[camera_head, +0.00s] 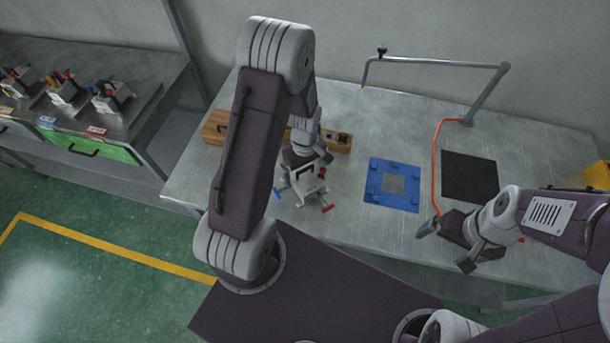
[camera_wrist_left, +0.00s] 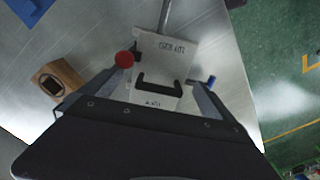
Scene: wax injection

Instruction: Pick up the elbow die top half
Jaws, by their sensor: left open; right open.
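The elbow die (camera_head: 310,188) is a pale block on the metal table, below my left gripper, with red and blue knobs at its sides. In the left wrist view its light top face (camera_wrist_left: 165,55) carries printed lettering, too small to read surely, and a black handle (camera_wrist_left: 161,83). My left gripper (camera_head: 303,160) is open over the die. In the left wrist view its two fingers (camera_wrist_left: 152,88) stand either side of the handle and are apart from it. My right gripper (camera_head: 448,245) is open and empty near the table's front edge at the right.
A blue fixture (camera_head: 373,189) with a grey centre lies right of the die. Beyond it are an orange hose (camera_head: 434,165), a black mat (camera_head: 470,178) and a bent pipe stand (camera_head: 485,95). A wooden block (camera_head: 338,140) lies behind the die. A rack (camera_head: 150,105) with other dies stands far left.

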